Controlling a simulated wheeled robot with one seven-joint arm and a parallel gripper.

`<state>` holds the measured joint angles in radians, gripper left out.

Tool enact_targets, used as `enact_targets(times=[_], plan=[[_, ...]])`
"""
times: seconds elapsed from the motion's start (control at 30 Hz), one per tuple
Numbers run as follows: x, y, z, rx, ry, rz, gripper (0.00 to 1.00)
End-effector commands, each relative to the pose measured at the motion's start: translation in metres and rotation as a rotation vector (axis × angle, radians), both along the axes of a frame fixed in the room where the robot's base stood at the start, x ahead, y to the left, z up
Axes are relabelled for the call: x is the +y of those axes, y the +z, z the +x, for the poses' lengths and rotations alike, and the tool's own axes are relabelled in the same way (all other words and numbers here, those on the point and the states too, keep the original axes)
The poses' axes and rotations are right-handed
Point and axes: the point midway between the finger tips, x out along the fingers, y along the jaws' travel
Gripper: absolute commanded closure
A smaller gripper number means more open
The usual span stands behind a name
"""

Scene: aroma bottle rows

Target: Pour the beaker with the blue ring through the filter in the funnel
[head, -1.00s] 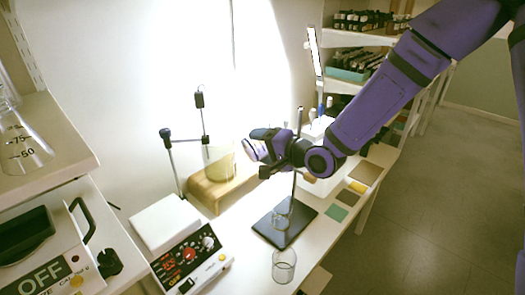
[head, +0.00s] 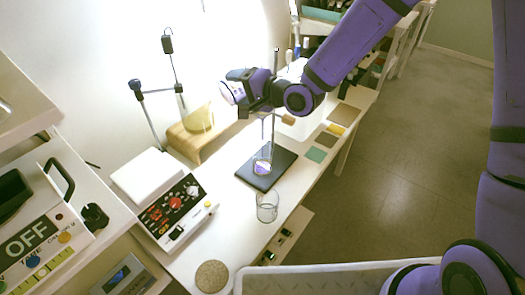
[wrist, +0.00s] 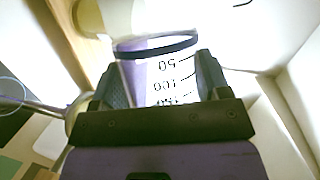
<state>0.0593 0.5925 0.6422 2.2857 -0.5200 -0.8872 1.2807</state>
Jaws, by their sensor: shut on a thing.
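My gripper (head: 246,86) is shut on a clear beaker (head: 230,92), held high above the bench and tipped sideways. In the wrist view the beaker (wrist: 158,68) sits between both fingers, with a dark blue ring near its rim and black graduation marks. A stand (head: 284,164) with a dark base is below and right of the gripper. A glass vessel (head: 262,166) on that base shows a bluish-purple patch low down; I cannot tell if it is liquid. The funnel and its filter are not clearly visible, perhaps hidden by my gripper.
An amber-tinted beaker (head: 197,118) stands on a wooden block (head: 190,144) at left. A hotplate-like device (head: 176,208) with knobs is in front. An empty glass beaker (head: 267,207) and a round cork mat (head: 212,276) lie nearer. Coloured squares (head: 317,155) lie at right.

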Motion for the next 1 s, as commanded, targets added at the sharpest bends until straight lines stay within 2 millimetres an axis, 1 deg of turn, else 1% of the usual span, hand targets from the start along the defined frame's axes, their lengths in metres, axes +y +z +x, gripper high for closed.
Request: enact_targets(times=[1.0], plan=[[-0.0042,0.0031,0.0033,0.026,-0.001,0.035,0.58]])
